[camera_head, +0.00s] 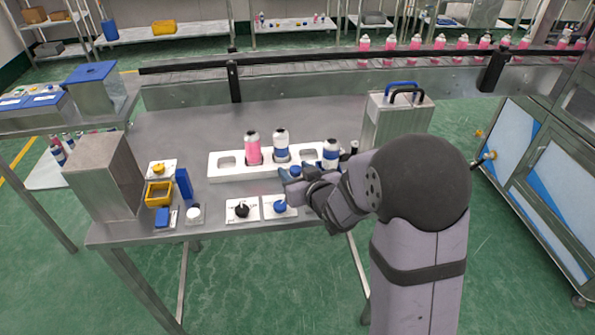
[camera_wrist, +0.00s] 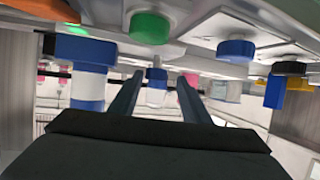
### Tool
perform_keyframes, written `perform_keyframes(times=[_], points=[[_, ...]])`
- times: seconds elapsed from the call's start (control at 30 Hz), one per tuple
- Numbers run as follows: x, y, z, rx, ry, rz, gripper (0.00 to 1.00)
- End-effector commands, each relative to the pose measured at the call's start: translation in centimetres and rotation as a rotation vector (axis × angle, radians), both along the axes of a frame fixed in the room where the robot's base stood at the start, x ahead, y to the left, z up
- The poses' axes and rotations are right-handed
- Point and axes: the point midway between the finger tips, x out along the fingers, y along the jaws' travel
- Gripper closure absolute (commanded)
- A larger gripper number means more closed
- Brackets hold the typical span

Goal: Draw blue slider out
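I cannot tell for certain which part is the blue slider. Blue candidates in the head view are an upright blue block (camera_head: 184,186), a small low blue block (camera_head: 163,217) and a round blue knob (camera_head: 280,206) on a white plate. My gripper (camera_head: 287,176) is above the table's front right, just behind that knob's plate. In the wrist view, which looks upside down, the two dark fingers of my gripper (camera_wrist: 158,97) are apart. A blue-and-white can (camera_wrist: 157,85) shows between them, apparently beyond the tips. The blue knob (camera_wrist: 235,48) is off to the right, apart from the fingers.
A white rack (camera_head: 228,172) holds a pink can (camera_head: 253,148) and blue-and-white cans (camera_head: 281,146). A black knob (camera_head: 241,210), yellow bin (camera_head: 159,194) and metal box (camera_head: 103,172) stand left. A metal box with blue and black handles (camera_head: 398,122) stands behind my arm.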

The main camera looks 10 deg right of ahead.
Motion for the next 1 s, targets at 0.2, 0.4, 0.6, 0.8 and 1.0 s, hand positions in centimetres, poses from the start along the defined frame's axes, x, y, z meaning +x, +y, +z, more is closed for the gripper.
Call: perform_keyframes(times=[0.2, 0.4, 0.6, 0.8, 1.0], points=[[-0.1, -0.2, -0.1, -0.001, 0.002, -0.003, 0.57], [-1.0, -0.5, 0.4, 0.000, 0.001, -0.005, 0.57], [-3.1, -0.9, 1.3, 0.000, -0.001, -0.004, 0.57], [-5.1, -1.3, 2.2, 0.000, -0.002, -0.004, 0.57], [-6.3, -1.6, 2.7, 0.000, 0.000, -0.003, 0.57]])
